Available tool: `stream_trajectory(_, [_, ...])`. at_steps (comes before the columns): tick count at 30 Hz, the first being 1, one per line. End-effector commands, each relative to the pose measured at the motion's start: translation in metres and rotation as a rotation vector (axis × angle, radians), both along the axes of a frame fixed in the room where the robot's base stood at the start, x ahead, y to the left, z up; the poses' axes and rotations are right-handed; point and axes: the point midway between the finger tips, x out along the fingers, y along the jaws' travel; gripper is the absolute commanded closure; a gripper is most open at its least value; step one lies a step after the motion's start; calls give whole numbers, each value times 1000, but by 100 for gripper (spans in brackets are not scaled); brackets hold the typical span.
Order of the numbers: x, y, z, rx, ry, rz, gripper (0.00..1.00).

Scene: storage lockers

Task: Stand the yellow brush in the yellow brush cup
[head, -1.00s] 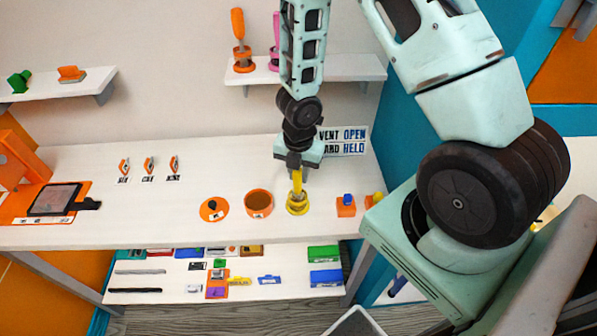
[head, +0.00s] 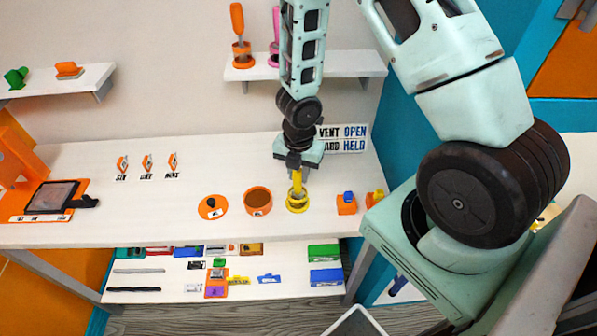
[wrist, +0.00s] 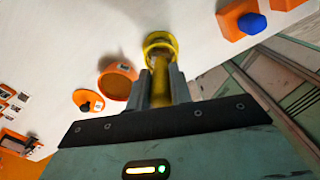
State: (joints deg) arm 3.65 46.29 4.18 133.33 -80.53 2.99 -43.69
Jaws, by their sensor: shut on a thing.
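The yellow brush (head: 297,182) is upright in the head view, with its upper part between the fingers of my gripper (head: 296,168). My gripper is shut on it and points down. The yellow brush cup (head: 297,204) stands on the white table, and the brush's lower end is at or inside its ring. In the wrist view the brush (wrist: 160,82) runs from between the fingers (wrist: 160,88) to the yellow cup (wrist: 160,40). How deep the brush's end sits is hidden.
An orange bowl (head: 257,200) and an orange lid with a black knob (head: 212,207) are left of the cup. An orange block with a blue top (head: 346,204) is to the right. The table's front edge is close. A wall shelf (head: 340,68) holds an orange brush (head: 238,30) in a cup.

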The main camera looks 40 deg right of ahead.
Motion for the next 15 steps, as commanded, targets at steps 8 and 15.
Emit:
stream_trajectory(8, [0, 0, -2, 0, 0, 0, 100])
stream_trajectory(15, [0, 0, -2, 0, 0, 0, 53])
